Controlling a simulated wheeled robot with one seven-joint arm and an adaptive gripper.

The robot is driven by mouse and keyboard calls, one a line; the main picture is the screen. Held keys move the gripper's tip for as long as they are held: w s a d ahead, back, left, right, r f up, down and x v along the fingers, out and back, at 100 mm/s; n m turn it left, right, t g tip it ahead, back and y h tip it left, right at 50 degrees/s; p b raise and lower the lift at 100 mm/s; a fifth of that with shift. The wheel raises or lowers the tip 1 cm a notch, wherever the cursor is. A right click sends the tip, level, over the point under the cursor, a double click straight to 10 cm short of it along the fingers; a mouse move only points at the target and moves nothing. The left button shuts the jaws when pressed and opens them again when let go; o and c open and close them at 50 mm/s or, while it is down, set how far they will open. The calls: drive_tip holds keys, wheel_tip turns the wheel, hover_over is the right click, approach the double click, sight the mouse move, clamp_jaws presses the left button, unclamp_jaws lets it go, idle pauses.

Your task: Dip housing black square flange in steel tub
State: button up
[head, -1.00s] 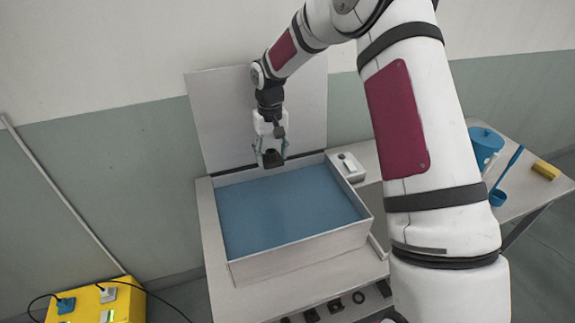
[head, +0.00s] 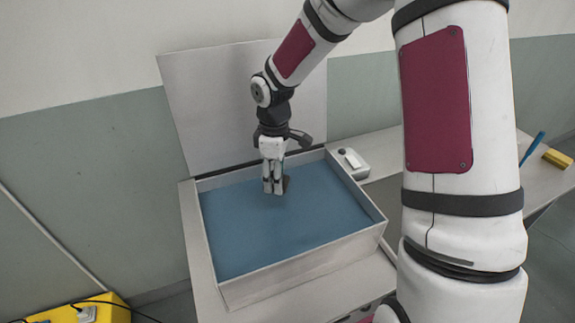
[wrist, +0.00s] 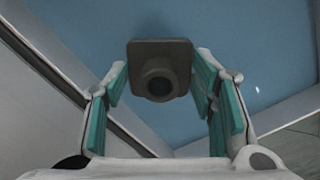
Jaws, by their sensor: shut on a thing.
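The housing with the black square flange (wrist: 160,50) is between the teal finger pads of my gripper (wrist: 160,82) in the wrist view. Its round hollow end faces the camera. In the head view my gripper (head: 274,188) points down inside the outline of the steel tub (head: 300,270), near its back wall. Only a dark bit of the housing (head: 285,184) shows beside the fingers. Blue liquid (head: 265,230) fills the tub. I cannot tell whether the housing touches the liquid.
A raised lid (head: 215,110) stands behind the tub, close to my wrist. A small grey box with a switch (head: 349,162) sits at the tub's right. A yellow block (head: 557,158) lies far right, and a yellow box (head: 95,312) stands low left. Above the liquid's front is free room.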

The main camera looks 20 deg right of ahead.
drive_tip(key=s+r+n+p, duration=0.55)
drive_tip(key=n+p, duration=0.25)
drive_tip(key=n, duration=0.7)
drive_tip(key=shift+w+f+b, duration=0.2)
drive_tip(key=shift+f+b, duration=1.6)
drive_tip(key=shift+f, duration=2.45)
drive_tip(key=shift+w+f+b, duration=0.15)
drive_tip(key=shift+f+b, duration=1.65)
drive_tip(key=shift+f, duration=2.4)
wheel_tip(320, 180, up, 13)
drive_tip(key=p, duration=0.5)
drive_tip(key=shift+f+p, duration=0.15)
drive_tip(key=shift+p, duration=0.15)
